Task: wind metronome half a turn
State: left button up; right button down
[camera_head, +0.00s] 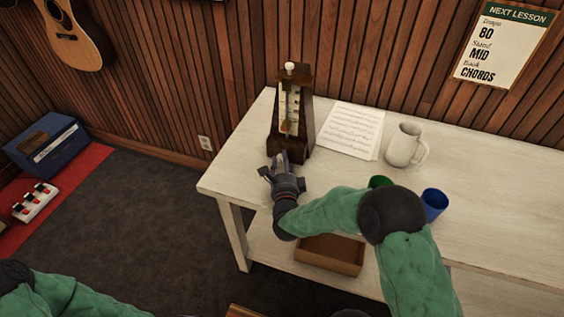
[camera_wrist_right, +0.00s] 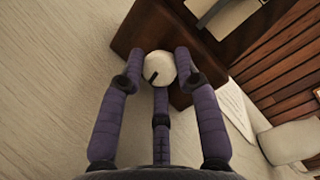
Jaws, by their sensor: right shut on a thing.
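The dark wooden metronome (camera_head: 303,108) stands upright near the left end of the white table. Its pale scale and a white knob at the top show in the head view. In the right wrist view, a round cream winding knob with a dark mark (camera_wrist_right: 158,66) sits at the side of the brown metronome body (camera_wrist_right: 140,22). My right gripper (camera_head: 281,160) reaches to the metronome's lower front. In the right wrist view its fingers (camera_wrist_right: 160,70) are closed around the knob. My left gripper is out of view; only part of my left arm shows at bottom left.
Sheet music (camera_head: 352,130) lies right of the metronome, then a white pitcher (camera_head: 405,146). A blue cup (camera_head: 433,204) and a partly hidden green cup (camera_head: 380,182) stand near my right arm. A brown box (camera_head: 330,254) is on the lower shelf. The table's right side is clear.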

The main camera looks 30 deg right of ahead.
dwell(0.5)
jog(key=c, duration=0.9)
grip_release()
jog(key=shift+s, duration=0.15)
jog(key=v, duration=1.1)
jog(key=shift+s+a+f, duration=0.2)
jog(key=shift+s, duration=0.15)
